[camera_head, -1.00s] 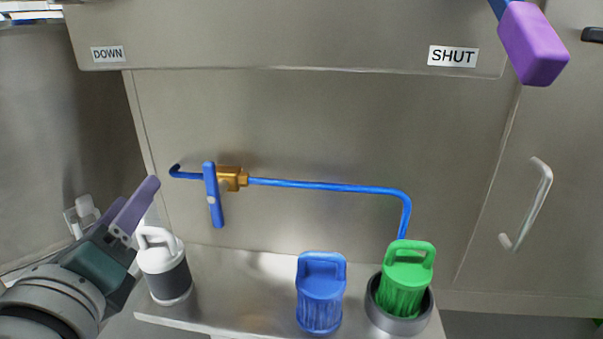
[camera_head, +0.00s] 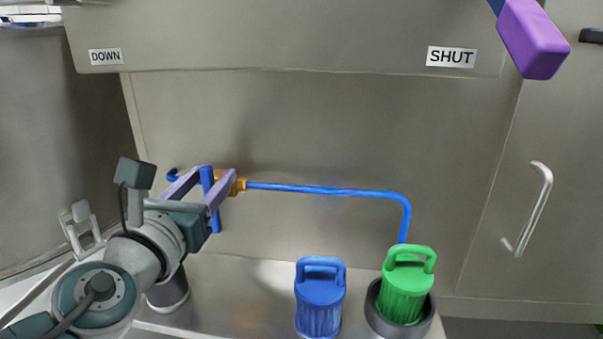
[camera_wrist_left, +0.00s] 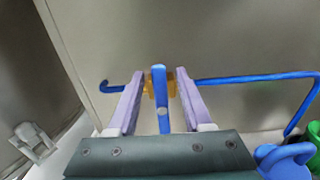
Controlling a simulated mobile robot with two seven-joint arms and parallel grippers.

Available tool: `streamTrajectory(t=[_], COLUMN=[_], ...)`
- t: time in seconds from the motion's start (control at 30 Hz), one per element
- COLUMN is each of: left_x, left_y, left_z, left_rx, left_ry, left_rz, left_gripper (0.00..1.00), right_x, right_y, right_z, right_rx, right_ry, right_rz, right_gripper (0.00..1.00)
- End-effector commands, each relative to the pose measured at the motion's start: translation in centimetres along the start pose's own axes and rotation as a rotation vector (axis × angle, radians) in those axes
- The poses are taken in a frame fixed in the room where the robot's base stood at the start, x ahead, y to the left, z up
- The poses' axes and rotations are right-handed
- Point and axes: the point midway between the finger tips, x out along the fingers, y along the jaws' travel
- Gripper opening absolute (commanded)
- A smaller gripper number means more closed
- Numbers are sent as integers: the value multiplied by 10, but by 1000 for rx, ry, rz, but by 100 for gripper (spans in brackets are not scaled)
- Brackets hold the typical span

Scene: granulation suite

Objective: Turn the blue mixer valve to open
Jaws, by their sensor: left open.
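The blue valve handle (camera_head: 208,178) stands nearly upright, across the blue pipe (camera_head: 320,189), in front of a brass valve body (camera_head: 238,184). In the left wrist view the handle (camera_wrist_left: 160,95) lies between the two purple fingers of my left gripper (camera_wrist_left: 158,98), with the brass body (camera_wrist_left: 172,82) behind it. My left gripper (camera_head: 202,186) is open, with a finger on each side of the handle and a visible gap beside it. I cannot tell whether either finger touches it. My right gripper does not show.
A blue canister (camera_head: 320,300) stands on the steel ledge. A green canister (camera_head: 405,290) sits in a grey round holder (camera_head: 372,318) at the pipe's lower end. A dark grey container (camera_head: 170,290) is partly hidden behind my left arm. A purple block-shaped handle (camera_head: 534,40) hangs at upper right.

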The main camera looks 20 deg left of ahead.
Motion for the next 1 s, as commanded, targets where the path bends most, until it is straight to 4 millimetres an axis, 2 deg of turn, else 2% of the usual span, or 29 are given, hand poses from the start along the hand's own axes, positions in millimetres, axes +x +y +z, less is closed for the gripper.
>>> streamTrajectory(t=[0.27, 0.3, 0.73, 1.0], left_x=[2, 2, 2, 2], left_y=[0, 0, 0, 0], left_z=[0, 0, 0, 0], left_rx=[-1, -1, -1, -1], left_ry=[0, 0, 0, 0], left_rz=[0, 0, 1, 1], left_gripper=[50, 48, 0, 0], right_x=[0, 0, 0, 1], right_y=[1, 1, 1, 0], right_z=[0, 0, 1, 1], right_rx=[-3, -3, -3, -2], right_ry=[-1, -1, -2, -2], right_rz=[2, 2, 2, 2], right_gripper=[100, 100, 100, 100])
